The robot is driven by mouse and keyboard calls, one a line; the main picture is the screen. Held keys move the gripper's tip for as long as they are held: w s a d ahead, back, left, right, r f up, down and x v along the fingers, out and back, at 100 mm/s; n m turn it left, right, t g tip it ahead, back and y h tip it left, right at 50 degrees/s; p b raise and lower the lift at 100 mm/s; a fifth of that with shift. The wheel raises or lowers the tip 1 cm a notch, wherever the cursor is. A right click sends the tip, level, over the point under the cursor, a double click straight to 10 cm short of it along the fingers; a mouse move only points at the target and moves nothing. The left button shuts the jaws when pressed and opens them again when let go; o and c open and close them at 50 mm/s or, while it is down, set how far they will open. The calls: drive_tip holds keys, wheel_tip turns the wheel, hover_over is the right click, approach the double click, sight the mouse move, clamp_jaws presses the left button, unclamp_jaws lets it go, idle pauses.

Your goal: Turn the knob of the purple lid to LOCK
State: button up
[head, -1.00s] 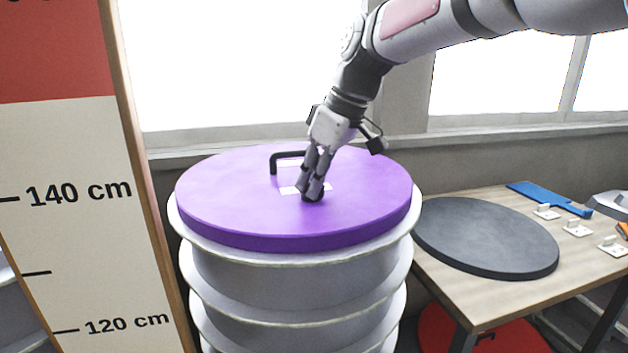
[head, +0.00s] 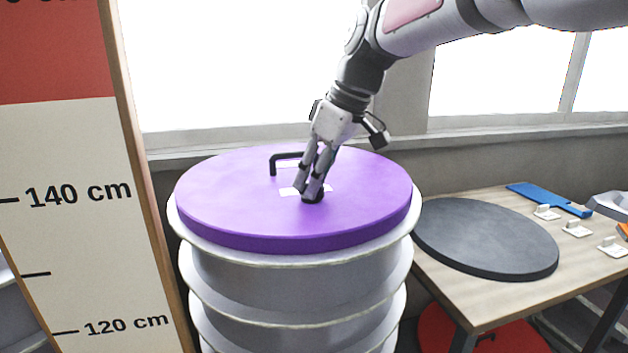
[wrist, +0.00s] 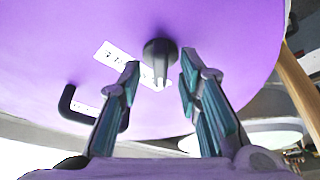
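The purple lid (head: 240,215) lies on top of a ribbed white drum-like mould. A black knob (head: 314,199) stands on the lid and also shows in the wrist view (wrist: 160,50), its ridge pointing toward my gripper. White label patches (wrist: 118,56) lie beside the knob; their lettering is too small to read. My gripper (head: 309,194) points down at the knob. In the wrist view my gripper (wrist: 160,68) is open, with one finger on each side of the knob's near end and gaps showing. Whether a fingertip touches the knob cannot be told.
A black bar handle (head: 274,160) rises from the lid behind the knob. A wooden table (head: 480,306) at right holds a dark round disc (head: 485,238), a blue tool (head: 548,198) and small white hooks. A height board (head: 70,250) stands at left.

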drive_tip(key=v, duration=1.1)
drive_tip(key=s+d+f+m+t+h, duration=0.1)
drive_tip(key=s+d+f+m, duration=0.5)
drive_tip(key=s, duration=0.6)
drive_tip(key=s+d+f+m+t+h, duration=0.2)
drive_tip(key=s+d+f+m, duration=0.4)
drive_tip(key=s+d+f, duration=0.3)
drive_tip(key=s+f+h, duration=0.1)
drive_tip(key=s, duration=0.2)
drive_tip(key=shift+s+d, duration=0.25)
drive_tip(key=shift+s, duration=0.1)
